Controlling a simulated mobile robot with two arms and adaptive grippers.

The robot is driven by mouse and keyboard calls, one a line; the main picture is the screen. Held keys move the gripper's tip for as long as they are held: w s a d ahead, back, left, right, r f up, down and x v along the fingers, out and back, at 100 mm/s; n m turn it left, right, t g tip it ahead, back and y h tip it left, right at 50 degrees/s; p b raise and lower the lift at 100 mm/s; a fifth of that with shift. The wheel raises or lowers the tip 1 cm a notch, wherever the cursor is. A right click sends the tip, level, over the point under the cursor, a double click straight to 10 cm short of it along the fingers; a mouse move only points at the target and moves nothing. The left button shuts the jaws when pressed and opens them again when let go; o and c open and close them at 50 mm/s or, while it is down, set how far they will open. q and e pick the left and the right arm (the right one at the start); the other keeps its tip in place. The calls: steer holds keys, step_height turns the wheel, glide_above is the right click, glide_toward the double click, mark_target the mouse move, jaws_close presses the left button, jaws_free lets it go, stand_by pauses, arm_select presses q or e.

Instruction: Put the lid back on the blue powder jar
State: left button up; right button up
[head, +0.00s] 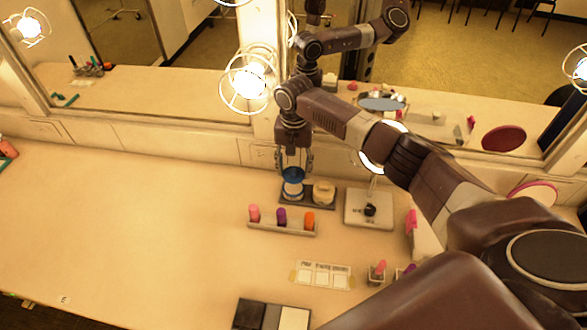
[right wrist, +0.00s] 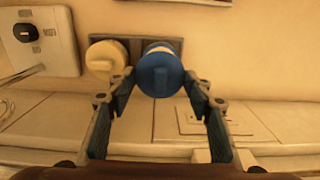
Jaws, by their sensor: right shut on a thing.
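The blue powder jar (head: 293,190), pale with blue on it, stands at the left end of a small dark tray (head: 308,204) near the mirror. My right gripper (head: 294,163) points down over it and is shut on the round blue lid (head: 292,174). In the right wrist view the lid (right wrist: 160,75) sits between the fingertips (right wrist: 160,76) and hides most of the jar. The lid is right over the jar; I cannot tell whether it touches the rim. A cream jar (head: 324,190) stands beside it on the tray. My left gripper is not in view.
A rack (head: 282,228) with pink, purple and orange sticks stands in front of the tray. A pale square stand (head: 368,212) is to the right. A card (head: 322,275) and a palette (head: 271,315) lie nearer. The table's left side is clear. The mirror wall (head: 180,130) rises behind.

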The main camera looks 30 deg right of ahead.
mark_target(294, 187)
step_height(294, 187, down, 3)
steer(key=b, duration=0.3)
steer(key=shift+f, duration=0.35)
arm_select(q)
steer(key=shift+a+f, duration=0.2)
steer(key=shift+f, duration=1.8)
arm_select(e)
steer(key=shift+f, duration=0.65)
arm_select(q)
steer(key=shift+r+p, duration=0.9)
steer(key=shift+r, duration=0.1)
arm_select(e)
steer(key=shift+r, duration=0.1)
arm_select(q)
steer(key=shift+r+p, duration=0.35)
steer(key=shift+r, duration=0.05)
arm_select(e)
steer(key=shift+f, duration=0.25)
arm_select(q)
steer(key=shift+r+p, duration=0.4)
arm_select(e)
steer(key=o, duration=1)
steer(key=shift+c, duration=0.2)
